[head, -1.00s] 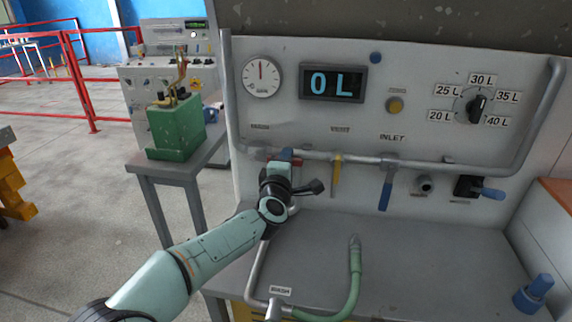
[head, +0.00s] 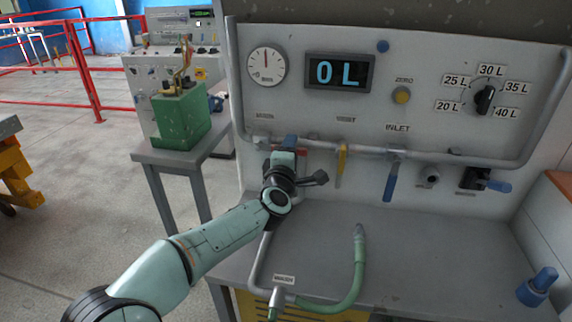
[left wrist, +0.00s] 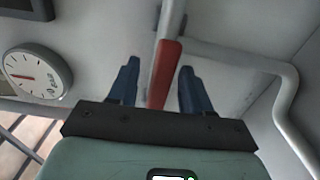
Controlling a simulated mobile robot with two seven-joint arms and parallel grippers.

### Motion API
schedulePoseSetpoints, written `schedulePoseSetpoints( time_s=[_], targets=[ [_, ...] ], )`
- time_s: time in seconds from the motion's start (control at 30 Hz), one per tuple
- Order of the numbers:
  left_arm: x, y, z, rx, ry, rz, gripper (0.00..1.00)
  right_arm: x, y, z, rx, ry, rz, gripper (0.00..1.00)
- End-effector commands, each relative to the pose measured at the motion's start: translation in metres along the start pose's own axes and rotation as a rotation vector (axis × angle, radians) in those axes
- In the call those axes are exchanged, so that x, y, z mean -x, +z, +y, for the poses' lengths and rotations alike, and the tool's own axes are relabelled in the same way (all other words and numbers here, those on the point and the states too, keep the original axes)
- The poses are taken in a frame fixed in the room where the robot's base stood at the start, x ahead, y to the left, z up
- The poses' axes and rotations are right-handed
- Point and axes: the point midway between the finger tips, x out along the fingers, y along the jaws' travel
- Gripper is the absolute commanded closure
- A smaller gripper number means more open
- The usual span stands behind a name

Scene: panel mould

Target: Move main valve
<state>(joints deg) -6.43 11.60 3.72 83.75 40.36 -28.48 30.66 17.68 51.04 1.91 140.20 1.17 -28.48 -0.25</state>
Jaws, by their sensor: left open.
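The main valve's red lever (left wrist: 165,72) stands between the two blue fingers of my left gripper (left wrist: 158,68) in the left wrist view. The fingers are open, one on each side of the lever, with a visible gap on the left and little on the right. Contact cannot be told. In the head view my left gripper (head: 289,146) is at the pipe below the gauge, and only a bit of the red lever (head: 303,156) shows beside it. The valve body is mostly hidden by the gripper. My right gripper is not in view.
To the right along the pipe are a yellow lever (head: 341,163) and a blue lever (head: 390,182). The display (head: 339,72) reads 0 L. A green hose (head: 357,272) rises from the bench.

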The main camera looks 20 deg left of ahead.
Motion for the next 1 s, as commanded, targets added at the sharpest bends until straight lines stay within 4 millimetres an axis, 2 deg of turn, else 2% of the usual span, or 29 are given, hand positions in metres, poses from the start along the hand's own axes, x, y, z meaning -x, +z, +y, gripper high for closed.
schedulePoseSetpoints(
  time_s=[0.17,0.4,0.6,0.73,1.0],
  targets=[
    [0.03,0.0,0.0,0.0,0.002,-0.002,0.51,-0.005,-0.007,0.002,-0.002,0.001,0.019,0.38],
    [0.084,0.0,0.001,0.001,0.002,-0.003,0.51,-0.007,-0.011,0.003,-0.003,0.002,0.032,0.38],
    [0.115,0.001,0.001,0.002,0.003,-0.002,0.51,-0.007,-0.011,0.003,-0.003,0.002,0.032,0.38],
    [0.125,0.001,0.001,0.002,0.002,-0.003,0.51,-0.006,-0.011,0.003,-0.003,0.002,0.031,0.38],
    [0.127,0.001,0.001,0.002,0.002,-0.002,0.51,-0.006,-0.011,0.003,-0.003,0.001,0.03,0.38]
  ],
)
